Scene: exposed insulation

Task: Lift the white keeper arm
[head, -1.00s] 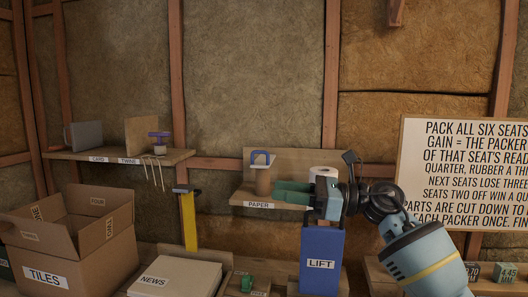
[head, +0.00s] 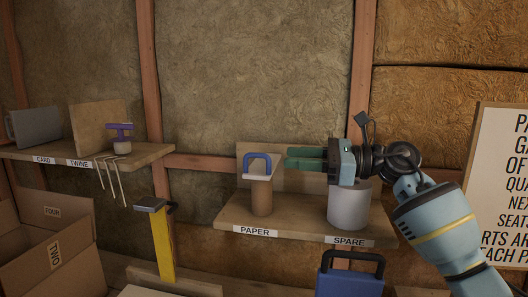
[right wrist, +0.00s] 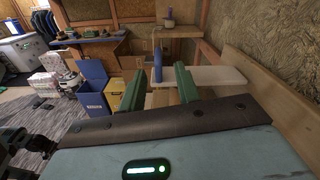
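The white keeper arm (head: 258,176) is a pale flat piece with a blue loop handle (head: 257,156), lying over the top of a brown roll (head: 262,197) on the PAPER part of the shelf. In the right wrist view the white arm (right wrist: 208,78) extends to the right and its blue handle (right wrist: 157,64) stands ahead, between the finger lines. My right gripper (head: 287,158) is open and empty, level with the handle and just right of it, its green fingers pointing at it with a small gap. My left gripper is not in view.
A white roll (head: 349,207) stands on the SPARE part of the shelf (head: 300,219), below my right gripper. A wooden back panel rises behind the brown roll. A blue box with a handle (head: 350,276) is below. A yellow upright (head: 163,243) stands left of the shelf.

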